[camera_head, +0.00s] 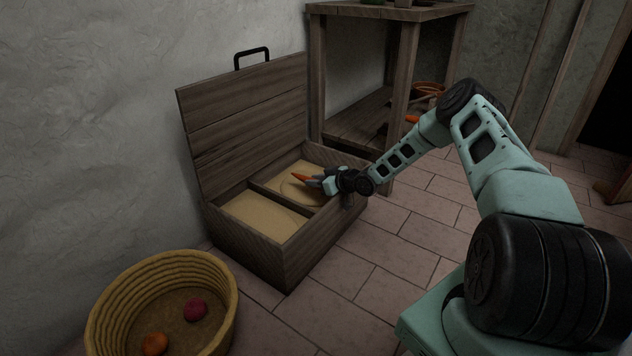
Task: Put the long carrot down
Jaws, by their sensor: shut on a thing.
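A long orange carrot (301,178) shows at the tip of my gripper (314,182). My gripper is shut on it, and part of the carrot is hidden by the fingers. Both are over the right rear compartment of an open wooden box (291,258). That compartment holds a sandy fill (290,190), with a faint curved line on its surface near the gripper. I cannot tell whether the carrot touches the fill. The left front compartment (258,217) also holds sandy fill and has nothing on it. A wooden divider separates the two.
The box lid (245,120) stands open against the wall, with a black handle. A woven basket (222,290) at the lower left holds an orange item and a dark red one. A wooden shelf (400,60) stands behind the box, with a pot and an orange item.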

